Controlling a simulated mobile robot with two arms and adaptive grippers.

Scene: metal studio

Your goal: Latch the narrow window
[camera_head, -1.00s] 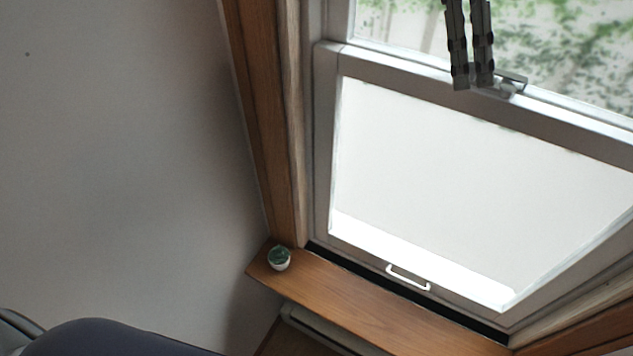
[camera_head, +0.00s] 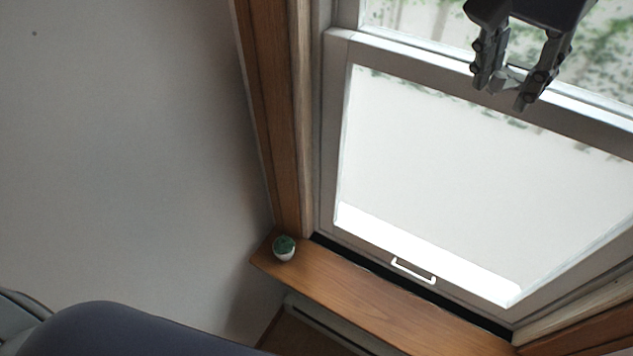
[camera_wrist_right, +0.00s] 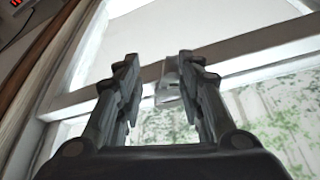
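The narrow window (camera_head: 400,58) is a sash window with a pale frame, and its lower sash looks down. The small grey latch (camera_head: 498,82) sits on the meeting rail and is partly hidden by my right gripper. In the right wrist view the latch (camera_wrist_right: 170,85) shows between the fingers, closer to the right finger; contact cannot be told. My right gripper (camera_head: 505,95) is open at the rail, its fingers on either side of the latch. It also shows open in the right wrist view (camera_wrist_right: 158,65). My left gripper is not in view.
A wooden sill (camera_head: 340,287) runs below the window, with a small potted plant (camera_head: 284,248) at its left end. A white pull handle (camera_head: 413,271) is on the lower sash's bottom rail. A wooden casing (camera_head: 273,120) and bare wall (camera_head: 130,140) lie to the left.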

